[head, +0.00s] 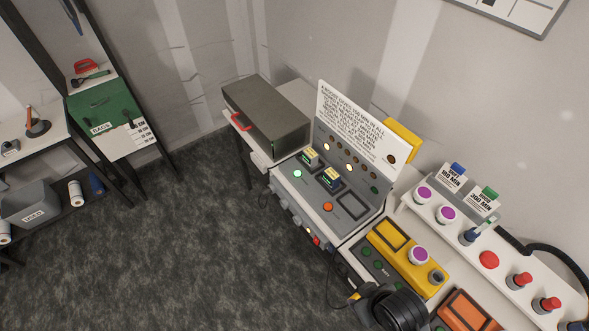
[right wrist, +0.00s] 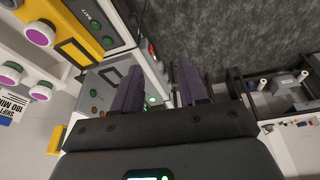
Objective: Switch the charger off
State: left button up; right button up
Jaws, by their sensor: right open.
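The charger (head: 330,215) is a grey sloped unit with two batteries (head: 330,178) in its top, lit lamps and a dark recessed panel. A row of small fittings, one of them red (head: 316,241), runs along its front edge. I cannot tell which fitting is the power switch or its position. In the right wrist view the charger's grey face (right wrist: 105,75) lies behind the left finger. My right gripper (right wrist: 160,78) is open with nothing between its fingers, apart from the charger. In the head view a dark rounded part of my right arm shows at the bottom. My left gripper is not in view.
A yellow unit (head: 405,262) stands right of the charger. A white shelf (head: 448,215) with purple-topped items, red buttons and shift cards is beyond it. A grey box (head: 268,118) stands left of the charger. The carpet in front (head: 190,240) is clear.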

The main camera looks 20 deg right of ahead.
jog(key=shift+s+d+f, duration=0.1)
jog(key=shift+s+f, duration=0.05)
jog(key=shift+s, duration=0.25)
jog(key=shift+w, duration=0.15)
jog(key=shift+c, duration=0.4)
